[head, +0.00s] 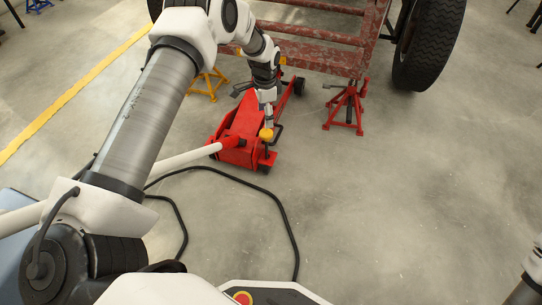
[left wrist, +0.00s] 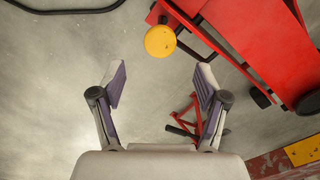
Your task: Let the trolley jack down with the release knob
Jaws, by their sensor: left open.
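The red trolley jack (head: 240,135) stands on the floor in front of the kart chassis, and its red body also fills the upper right of the left wrist view (left wrist: 265,40). The yellow release knob (head: 266,134) sits at the near right of the jack; it shows as a round yellow disc in the left wrist view (left wrist: 160,41). My left gripper (head: 268,108) reaches down just above the knob. In the left wrist view its two fingers (left wrist: 160,80) are apart and empty, with the knob beyond the tips and not between them. My right gripper is not clearly in view.
A red axle stand (head: 347,106) is right of the jack and a yellow one (head: 208,84) is behind it. The red chassis frame (head: 310,40) and a tyre (head: 430,42) are behind. A white jack handle (head: 185,158) extends left. A black hose (head: 270,190) loops on the floor.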

